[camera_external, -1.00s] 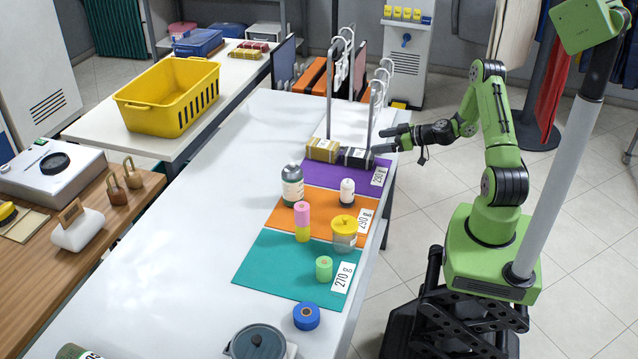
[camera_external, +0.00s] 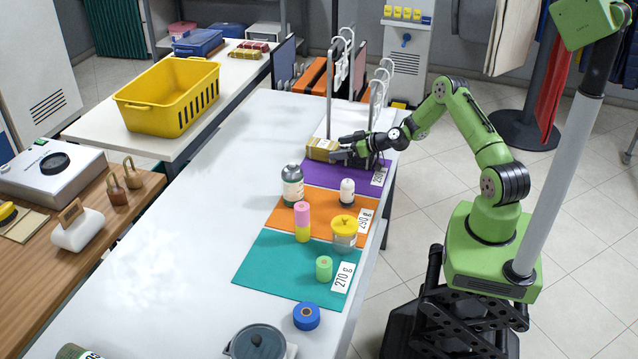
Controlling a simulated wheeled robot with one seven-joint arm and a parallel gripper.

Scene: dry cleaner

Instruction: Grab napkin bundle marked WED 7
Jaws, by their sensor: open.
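A gold-brown bundle (camera_external: 319,150) lies at the far end of the purple mat (camera_external: 333,175), on the long white table. No WED 7 mark is readable at this size. A dark bundle beside it is now mostly hidden by my gripper. My gripper (camera_external: 340,151) is open and reaches in from the right, low over the mat. Its fingertips are close to the right end of the gold-brown bundle. I cannot tell whether they touch it or straddle the dark bundle.
White hangers on upright rails (camera_external: 380,88) stand close behind my gripper. A green-labelled bottle (camera_external: 292,186) and a small white bottle (camera_external: 347,191) stand nearer the camera. The left side of the white table (camera_external: 210,210) is clear. Red and gold bundles (camera_external: 249,50) lie on the back table.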

